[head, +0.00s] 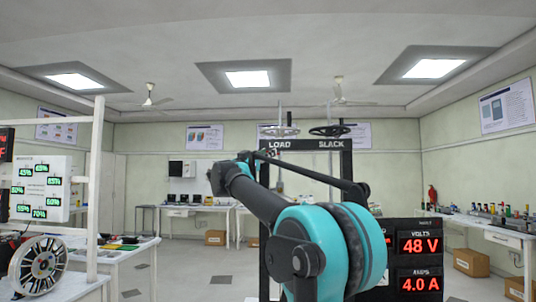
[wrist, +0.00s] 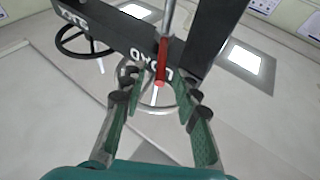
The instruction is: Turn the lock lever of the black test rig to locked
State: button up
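The black test rig (head: 306,145) stands ahead, with the words LOAD and SLACK on its top beam. In the wrist view its beam (wrist: 120,38) appears upside down. A grey metal rod with a red end (wrist: 161,62), which looks like the lock lever, crosses the beam near the LOAD lettering. My gripper (wrist: 163,82) is open, its green-padded fingers spread on either side below the red end. No finger visibly touches it; the depth between them is unclear. In the head view my arm covers part of the rig, and the gripper is hard to make out.
Two handwheels, one pale (head: 280,131) and one dark (head: 329,131), sit atop the rig. A display (head: 414,262) reads 48 V and 4.0 A at right. A white frame (head: 96,190) with a reel (head: 38,266) stands at left. Benches line the walls.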

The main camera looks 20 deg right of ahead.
jog(key=shift+w+d+r, duration=0.25)
jog(key=shift+w+d, duration=0.05)
jog(key=shift+d, duration=0.2)
grip_shut()
